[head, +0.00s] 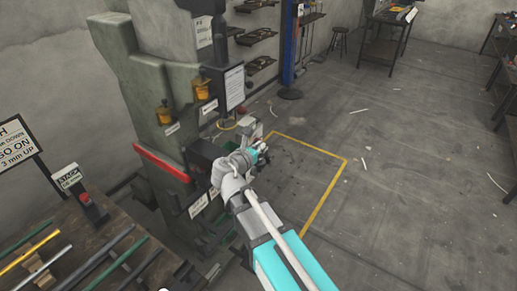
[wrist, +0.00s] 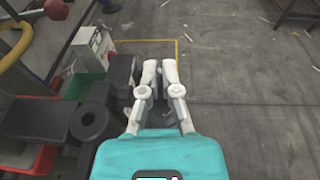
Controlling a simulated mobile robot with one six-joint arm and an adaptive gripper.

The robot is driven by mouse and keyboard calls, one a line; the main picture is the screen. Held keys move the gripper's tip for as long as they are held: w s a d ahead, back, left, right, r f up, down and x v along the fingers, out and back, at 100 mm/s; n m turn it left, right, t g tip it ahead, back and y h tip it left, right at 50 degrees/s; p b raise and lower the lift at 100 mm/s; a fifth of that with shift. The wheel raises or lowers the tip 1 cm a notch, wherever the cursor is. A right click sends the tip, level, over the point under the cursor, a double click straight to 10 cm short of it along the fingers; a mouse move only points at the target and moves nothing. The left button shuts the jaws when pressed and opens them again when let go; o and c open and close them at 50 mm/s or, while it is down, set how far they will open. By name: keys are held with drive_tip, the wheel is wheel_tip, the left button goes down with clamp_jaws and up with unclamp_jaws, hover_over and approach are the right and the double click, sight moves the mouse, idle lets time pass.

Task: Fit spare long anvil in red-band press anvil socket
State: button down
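The press with the red band (head: 160,163) is the tall grey-green machine left of centre in the head view. My gripper (head: 262,150) is beside its right side at lower-frame height. In the wrist view my gripper (wrist: 160,72) has its two pale fingertips close together with a narrow gap. A dark shape shows between the finger bases, but I cannot tell whether it is a held part. A dark block with a round hole (wrist: 92,118), which looks like the anvil socket, lies left of the fingers and apart from them. I cannot pick out the spare long anvil.
A bench (head: 60,240) at lower left holds green, yellow and dark bars. A light box with a red part (wrist: 92,48) stands beyond the block. A yellow floor line (head: 325,197) borders the floor to the right, which is mostly clear. A dark table (head: 385,30) stands far back.

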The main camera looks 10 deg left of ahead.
drive_tip(key=shift+w+a, duration=0.1)
drive_tip(key=shift+a, duration=0.1)
idle(0.5)
drive_tip(key=w+a+f+b, duration=0.2)
drive_tip(key=a, duration=0.3)
drive_tip(key=w+a+f+b, duration=0.2)
drive_tip(key=a, duration=0.4)
drive_tip(key=shift+w+a, duration=0.25)
drive_tip(key=shift+w, duration=0.15)
idle(2.5)
idle(0.5)
drive_tip(key=c, duration=0.7)
unclamp_jaws()
